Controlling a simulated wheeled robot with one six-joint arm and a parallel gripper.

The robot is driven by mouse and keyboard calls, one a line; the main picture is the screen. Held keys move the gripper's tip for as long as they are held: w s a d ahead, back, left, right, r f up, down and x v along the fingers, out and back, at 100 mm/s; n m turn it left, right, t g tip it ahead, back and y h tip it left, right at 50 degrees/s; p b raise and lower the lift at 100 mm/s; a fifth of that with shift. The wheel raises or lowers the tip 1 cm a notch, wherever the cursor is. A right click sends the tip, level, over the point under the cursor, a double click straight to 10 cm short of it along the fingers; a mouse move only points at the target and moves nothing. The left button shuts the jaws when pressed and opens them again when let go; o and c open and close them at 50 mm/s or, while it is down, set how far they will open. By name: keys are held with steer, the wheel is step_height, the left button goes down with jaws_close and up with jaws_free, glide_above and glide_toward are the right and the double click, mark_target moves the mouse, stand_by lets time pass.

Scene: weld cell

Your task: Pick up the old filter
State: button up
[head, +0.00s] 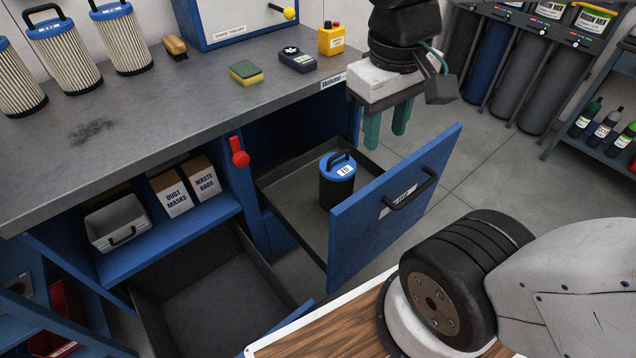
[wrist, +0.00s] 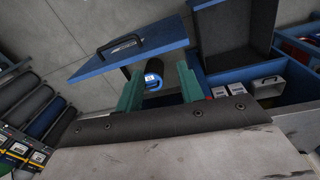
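The old filter (head: 337,180) is a dark cylinder with a blue top, a black handle and a white label. It stands upright in the open upper drawer (head: 290,207). My gripper (head: 386,138) is above and to the right of the filter in the head view, with green fingers pointing down. In the wrist view the filter (wrist: 153,76) shows between the two spread fingers (wrist: 160,92), farther away than the tips. The gripper is open and empty.
Three pleated filters with blue tops (head: 62,55) stand on the grey workbench (head: 150,120). A sponge (head: 246,72), a small meter (head: 297,59) and a yellow box (head: 331,38) lie near its edge. A lower drawer (head: 210,290) is also open and looks empty.

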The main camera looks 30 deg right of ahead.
steer(key=w+d+f+n+g+h, duration=0.1)
steer(key=w+f+n+h, duration=0.1)
steer(key=w, duration=0.3)
steer(key=w+d+f+n+g+h, duration=0.1)
steer(key=w+d+f+g, duration=0.1)
steer(key=w, duration=0.3)
steer(key=n+t+h, duration=0.2)
steer(key=n+h, duration=0.7)
steer(key=n, duration=0.5)
glide_above(324, 171)
steer(key=a, duration=0.7)
step_height(324, 171, down, 32)
steer(key=shift+t, duration=0.3)
steer(key=x, duration=0.7)
steer(key=shift+s+d, duration=0.1)
steer(key=shift+d, duration=0.3)
jaws_close()
steer(key=shift+r+h, duration=0.1)
steer(key=shift+h, duration=0.2)
